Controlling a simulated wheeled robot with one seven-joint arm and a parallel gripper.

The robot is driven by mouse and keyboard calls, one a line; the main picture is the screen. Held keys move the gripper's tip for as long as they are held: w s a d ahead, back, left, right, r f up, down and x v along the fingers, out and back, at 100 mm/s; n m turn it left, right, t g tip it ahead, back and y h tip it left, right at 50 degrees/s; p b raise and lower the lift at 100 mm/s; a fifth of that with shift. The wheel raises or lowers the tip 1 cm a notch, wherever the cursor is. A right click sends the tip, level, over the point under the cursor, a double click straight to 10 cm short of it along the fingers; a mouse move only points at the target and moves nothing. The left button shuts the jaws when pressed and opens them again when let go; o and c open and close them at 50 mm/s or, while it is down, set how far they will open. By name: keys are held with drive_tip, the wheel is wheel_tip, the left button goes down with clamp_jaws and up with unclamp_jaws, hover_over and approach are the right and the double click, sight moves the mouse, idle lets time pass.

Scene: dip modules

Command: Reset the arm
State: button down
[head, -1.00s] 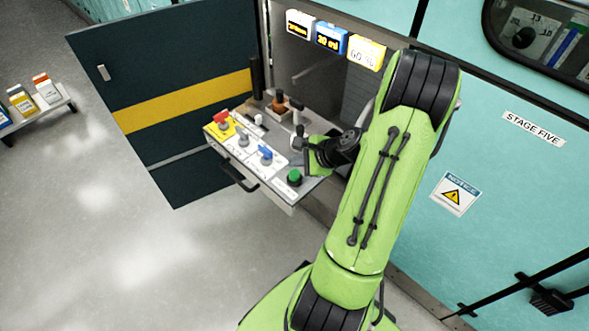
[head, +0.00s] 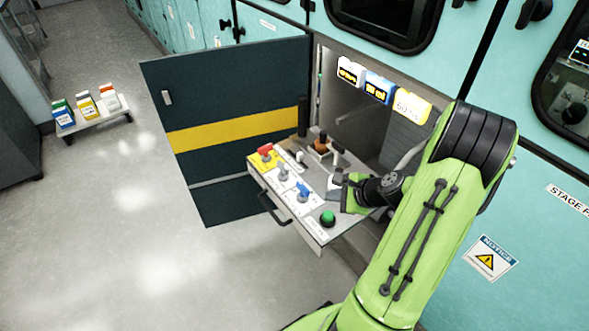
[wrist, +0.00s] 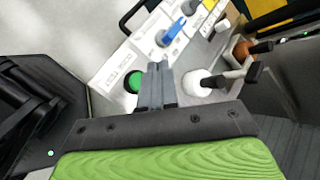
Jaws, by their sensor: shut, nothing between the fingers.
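My green arm reaches from the lower right of the head view over a pulled-out control drawer (head: 318,232). My gripper (wrist: 158,68) shows in the wrist view with its grey fingers together and nothing between them. It is above the drawer, with a green button (wrist: 133,82) just left of the fingertips and a white-based lever (wrist: 198,83) to their right. In the head view the green button (head: 327,218) is at the drawer's near end.
A blue switch (head: 304,192) and a red switch (head: 266,152) sit along the drawer, which has a dark front handle (head: 274,208). The dark cabinet door (head: 232,100) stands open at left. A low shelf (head: 95,128) holds boxes.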

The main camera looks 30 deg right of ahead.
drive_tip(key=s+a+r+n+g+p, duration=0.2)
drive_tip(key=a+r+n+g+p, duration=0.3)
drive_tip(key=a+r+n, duration=1.05)
drive_tip(key=s+a+r+n+h+p, duration=0.1)
drive_tip(key=s+a+r+n+p, duration=0.1)
drive_tip(key=s+a+r+n, duration=0.2)
drive_tip(key=s+a+r+n+t+h+p, duration=0.1)
drive_tip(key=s+a+r+n+p, duration=0.2)
drive_tip(key=s+r+n, duration=0.2)
drive_tip(key=s+r, duration=0.3)
drive_tip(key=r, duration=0.1)
drive_tip(key=shift+s+a+r+t, duration=0.25)
drive_tip(key=shift+a+r+t, duration=0.05)
drive_tip(key=shift+a, duration=0.05)
